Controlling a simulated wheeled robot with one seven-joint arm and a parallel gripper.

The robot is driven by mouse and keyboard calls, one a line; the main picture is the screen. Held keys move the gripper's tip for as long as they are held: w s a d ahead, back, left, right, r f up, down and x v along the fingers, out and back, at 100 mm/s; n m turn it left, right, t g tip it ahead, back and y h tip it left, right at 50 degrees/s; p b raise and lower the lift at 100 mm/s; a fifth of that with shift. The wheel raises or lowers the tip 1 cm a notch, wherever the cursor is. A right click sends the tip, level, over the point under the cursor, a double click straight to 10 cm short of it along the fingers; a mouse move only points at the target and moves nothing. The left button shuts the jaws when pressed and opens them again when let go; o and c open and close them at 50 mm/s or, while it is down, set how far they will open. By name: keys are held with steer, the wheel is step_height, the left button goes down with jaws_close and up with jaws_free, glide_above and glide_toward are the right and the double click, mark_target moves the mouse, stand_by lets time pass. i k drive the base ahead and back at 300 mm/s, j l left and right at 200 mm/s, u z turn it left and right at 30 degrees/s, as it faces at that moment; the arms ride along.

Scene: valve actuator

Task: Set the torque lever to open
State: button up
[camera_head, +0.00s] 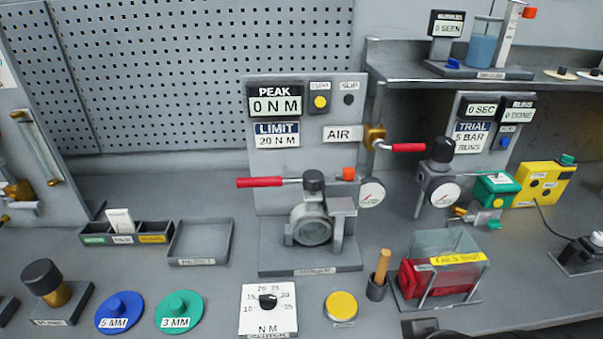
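The torque lever (260,182) has a red grip and a thin metal shaft. It points left, roughly level, from a black-capped hub (313,181) above a round grey valve body (312,229). The valve stands on a grey base in front of a panel with PEAK 0 N M and LIMIT 20 N M displays (277,135). An orange block (348,174) sits just right of the hub. I see no open or closed mark near the lever. My gripper is not in view.
A second red-handled lever (408,148) is on the brass AIR valve to the right, beside a gauge (372,193). In front are a white N M dial (267,309), a yellow button (341,306) and a wooden-handled tool (383,264). An empty tray (201,242) lies left.

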mark_target(312, 180)
steer(key=i+j+u, duration=0.1)
steer(key=j+u, duration=0.2)
steer(key=i+j+u, duration=0.25)
steer(key=j+u, duration=0.3)
steer(key=j, duration=0.15)
steer(key=i, duration=0.05)
